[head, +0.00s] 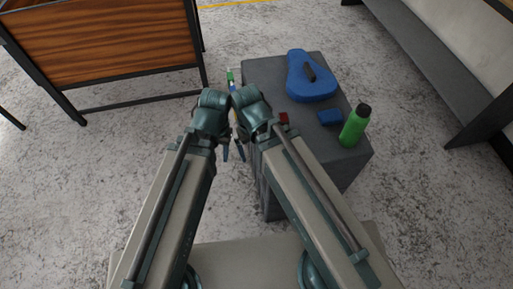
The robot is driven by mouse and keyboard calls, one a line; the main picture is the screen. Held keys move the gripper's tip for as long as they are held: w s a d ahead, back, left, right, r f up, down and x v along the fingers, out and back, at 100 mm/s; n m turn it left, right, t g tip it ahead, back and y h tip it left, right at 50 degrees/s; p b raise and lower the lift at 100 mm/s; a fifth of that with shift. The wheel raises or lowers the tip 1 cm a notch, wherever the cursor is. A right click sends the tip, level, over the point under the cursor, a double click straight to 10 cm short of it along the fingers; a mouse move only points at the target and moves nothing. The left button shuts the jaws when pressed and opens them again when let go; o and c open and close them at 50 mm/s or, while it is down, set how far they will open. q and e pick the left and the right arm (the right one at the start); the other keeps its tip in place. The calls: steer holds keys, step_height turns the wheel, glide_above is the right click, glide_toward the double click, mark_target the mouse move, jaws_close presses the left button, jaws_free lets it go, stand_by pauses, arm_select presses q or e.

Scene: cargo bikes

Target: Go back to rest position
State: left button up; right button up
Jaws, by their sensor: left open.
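My left arm comes in from the lower left. Its gripper (233,151) is below the wrist, with two dark finger tips apart, open and with nothing seen between them. It is just left of the grey block-like table. My right arm (300,190) comes in from the lower right, and its wrist (250,105) is close beside the left wrist, over the table's left edge. The right gripper's fingers cannot be made out.
The grey table (335,165) holds a blue case with a dark handle (311,76), a small blue item (329,117), a small red item (284,118) and an upright green bottle (354,127). A thin green-and-blue item (230,76) shows beyond the wrists. A wood-panelled frame (105,45) stands left, a dark bench (430,55) right.

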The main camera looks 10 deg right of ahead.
steer(key=shift+r, duration=0.1)
step_height(320, 180, up, 14)
steer(key=p, duration=1.4)
steer(key=shift+r+p, duration=0.25)
steer(key=shift+p, duration=0.1)
